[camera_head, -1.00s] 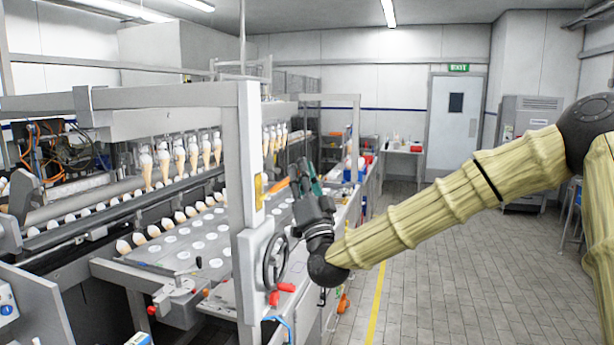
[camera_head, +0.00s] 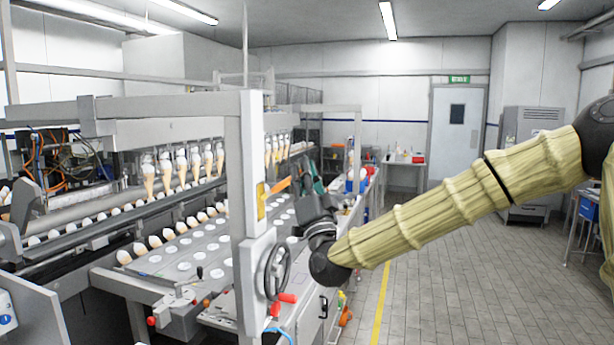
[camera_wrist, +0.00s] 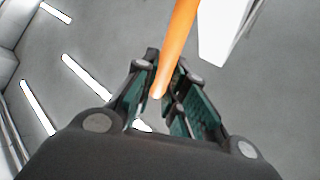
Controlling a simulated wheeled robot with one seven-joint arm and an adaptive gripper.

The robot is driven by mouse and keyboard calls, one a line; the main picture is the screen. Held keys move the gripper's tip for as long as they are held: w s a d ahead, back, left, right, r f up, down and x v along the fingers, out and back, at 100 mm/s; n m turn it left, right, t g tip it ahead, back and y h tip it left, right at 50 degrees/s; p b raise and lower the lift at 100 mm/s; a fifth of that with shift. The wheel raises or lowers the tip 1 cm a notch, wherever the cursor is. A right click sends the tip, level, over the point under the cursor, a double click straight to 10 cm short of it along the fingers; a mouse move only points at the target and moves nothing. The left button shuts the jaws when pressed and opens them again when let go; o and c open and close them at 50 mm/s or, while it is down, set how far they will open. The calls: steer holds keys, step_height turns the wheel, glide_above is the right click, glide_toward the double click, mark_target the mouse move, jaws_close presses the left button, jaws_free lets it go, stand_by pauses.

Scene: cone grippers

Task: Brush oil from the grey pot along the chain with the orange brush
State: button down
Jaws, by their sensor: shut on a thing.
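My gripper (camera_head: 306,172) is shut on the orange brush (camera_head: 279,186), in front of the cone machine and just right of its white upright post. In the wrist view my gripper (camera_wrist: 160,85) has its green-padded fingers around the lower end of the orange brush (camera_wrist: 177,40), which runs up out of the picture. The bristle end cannot be made out. I cannot pick out the grey pot. A dark rail runs along the machine beside the row of cones, but I cannot tell whether it is the chain.
The white post (camera_head: 250,170) and a handwheel (camera_head: 277,270) with red knobs stand close to my gripper. Tiled floor with a yellow line (camera_head: 380,305) is clear at right.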

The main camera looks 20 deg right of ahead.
steer(key=shift+r+b, duration=0.3)
steer(key=shift+b, duration=0.9)
step_height(320, 180, down, 3)
steer(key=b, duration=0.3)
steer(key=shift+b, duration=0.3)
steer(key=s+d+b, duration=0.2)
steer(key=s+d, duration=0.1)
steer(key=d, duration=0.2)
steer(key=shift+s, duration=0.2)
stand_by(0.4)
